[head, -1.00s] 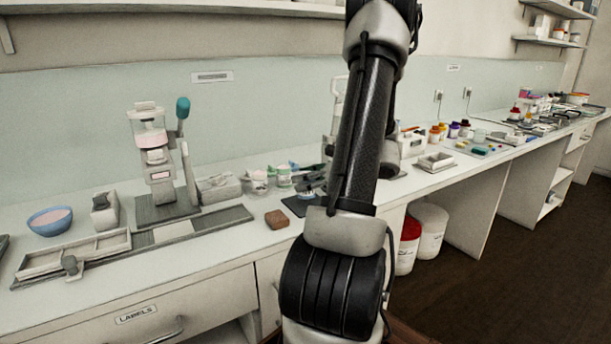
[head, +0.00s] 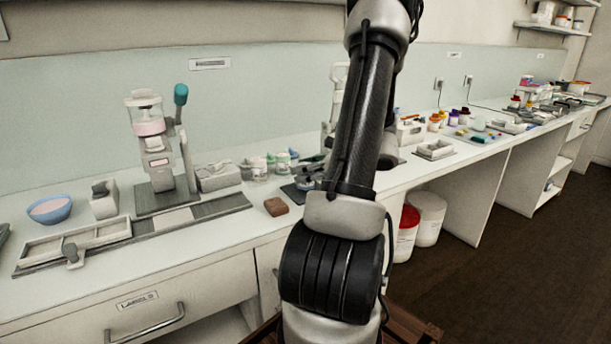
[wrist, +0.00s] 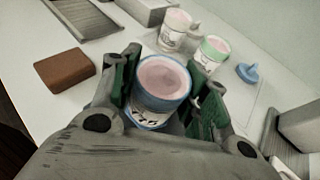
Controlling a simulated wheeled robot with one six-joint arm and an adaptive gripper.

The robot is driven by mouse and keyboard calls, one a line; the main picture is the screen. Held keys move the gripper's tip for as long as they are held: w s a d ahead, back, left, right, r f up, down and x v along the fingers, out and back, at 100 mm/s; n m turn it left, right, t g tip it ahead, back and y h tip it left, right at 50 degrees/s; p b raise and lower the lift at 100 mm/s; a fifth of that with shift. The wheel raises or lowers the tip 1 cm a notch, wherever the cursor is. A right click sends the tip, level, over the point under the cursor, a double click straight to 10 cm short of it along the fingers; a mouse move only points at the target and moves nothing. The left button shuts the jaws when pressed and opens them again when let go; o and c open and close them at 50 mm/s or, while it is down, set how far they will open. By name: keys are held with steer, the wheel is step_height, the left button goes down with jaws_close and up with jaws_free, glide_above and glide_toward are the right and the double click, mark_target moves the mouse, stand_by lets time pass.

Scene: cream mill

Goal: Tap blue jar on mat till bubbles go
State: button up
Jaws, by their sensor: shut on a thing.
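The blue jar (wrist: 163,84) is in the wrist view, with a blue rim, a dark-lettered label and pink contents with a smooth-looking top. My gripper (wrist: 163,92) is shut on it, with one green-padded finger on each side. The jar looks upright. Whether its base touches the surface below is hidden by the jar and the gripper. In the head view a dark mat (head: 292,193) lies on the counter beside my arm, which hides much of that spot. I cannot make out any bubbles at this size.
A brown block (wrist: 64,69) lies left of the jar. A pink-filled jar (wrist: 174,30), a green-rimmed jar (wrist: 211,50) and a blue lid (wrist: 247,73) are beyond it. In the head view a press (head: 155,140) and blue bowl (head: 49,210) stand further left.

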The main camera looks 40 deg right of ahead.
steer(key=shift+r, duration=0.75)
step_height(320, 180, down, 3)
steer(key=shift+r, duration=0.1)
steer(key=shift+c, duration=0.5)
steer(key=shift+r, duration=1.35)
